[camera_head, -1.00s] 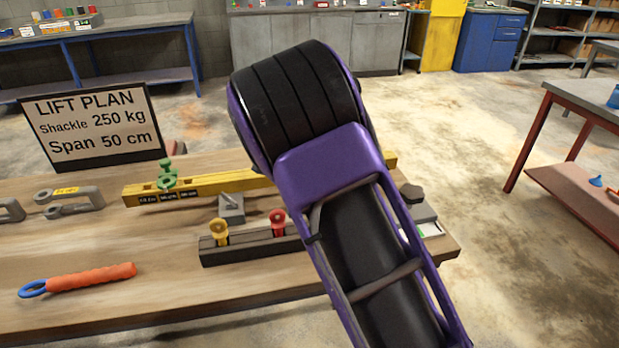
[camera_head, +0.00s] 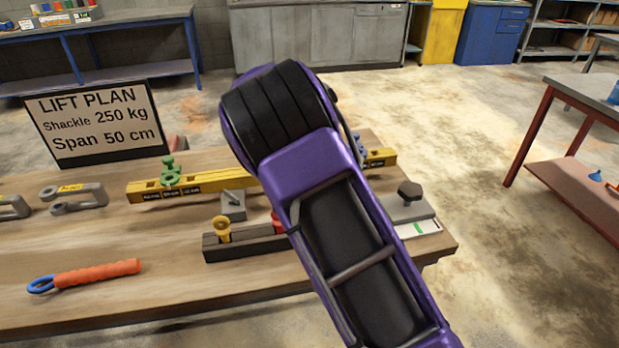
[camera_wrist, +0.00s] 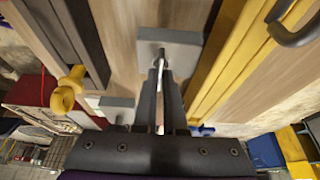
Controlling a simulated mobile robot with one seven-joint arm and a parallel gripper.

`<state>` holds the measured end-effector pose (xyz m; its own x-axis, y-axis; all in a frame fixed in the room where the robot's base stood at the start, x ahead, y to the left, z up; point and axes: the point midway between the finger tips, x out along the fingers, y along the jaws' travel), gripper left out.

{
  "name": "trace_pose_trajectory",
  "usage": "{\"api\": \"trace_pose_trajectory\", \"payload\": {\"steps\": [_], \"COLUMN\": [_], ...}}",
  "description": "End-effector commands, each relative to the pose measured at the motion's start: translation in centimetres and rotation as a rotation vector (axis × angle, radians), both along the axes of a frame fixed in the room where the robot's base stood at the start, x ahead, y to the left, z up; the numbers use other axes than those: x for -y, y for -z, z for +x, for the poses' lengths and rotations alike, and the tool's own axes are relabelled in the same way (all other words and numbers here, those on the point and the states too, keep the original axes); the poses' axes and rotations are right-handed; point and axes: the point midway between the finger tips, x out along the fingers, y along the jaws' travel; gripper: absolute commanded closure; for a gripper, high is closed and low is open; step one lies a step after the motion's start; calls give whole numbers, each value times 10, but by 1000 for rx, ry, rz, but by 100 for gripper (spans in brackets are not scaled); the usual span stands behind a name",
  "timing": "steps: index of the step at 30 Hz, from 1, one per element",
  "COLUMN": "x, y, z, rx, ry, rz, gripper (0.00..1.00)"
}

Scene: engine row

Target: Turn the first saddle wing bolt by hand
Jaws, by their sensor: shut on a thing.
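A yellow beam (camera_head: 215,187) lies across the wooden bench. A green saddle (camera_head: 170,176) with a raised top stands on it at the left, and a blue one (camera_head: 359,150) near the right end is partly behind my arm. In the head view my arm hides my gripper. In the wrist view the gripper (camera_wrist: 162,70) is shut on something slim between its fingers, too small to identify. Beyond the fingertips is a grey block (camera_wrist: 185,48). The yellow beam (camera_wrist: 232,60) runs along the right, apart from the fingers.
In front of the beam is a dark rail (camera_head: 250,246) with a yellow knob (camera_head: 221,227). A grey block with a slanted bar (camera_head: 233,206), shackles (camera_head: 75,199), an orange-handled tool (camera_head: 97,272), a sign (camera_head: 97,124) and a black-knobbed block (camera_head: 408,203) are around.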

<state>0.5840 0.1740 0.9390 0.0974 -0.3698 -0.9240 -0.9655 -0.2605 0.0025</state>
Motion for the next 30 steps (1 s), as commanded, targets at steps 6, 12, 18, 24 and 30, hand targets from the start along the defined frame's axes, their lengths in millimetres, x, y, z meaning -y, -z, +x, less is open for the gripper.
{"api": "trace_pose_trajectory", "payload": {"steps": [6, 12, 18, 24, 30], "x": [-1, 0, -1, -9, -26], "y": [-5, -3, -2, -22, -66], "z": [3, 1, 1, -1, -5], "rx": [11, 6, 4, 6, 7], "ry": [-3, -1, -2, -4, -3], "rz": [3, 2, 1, 2, 2], "gripper": [77, 61, 61, 61, 61]}}
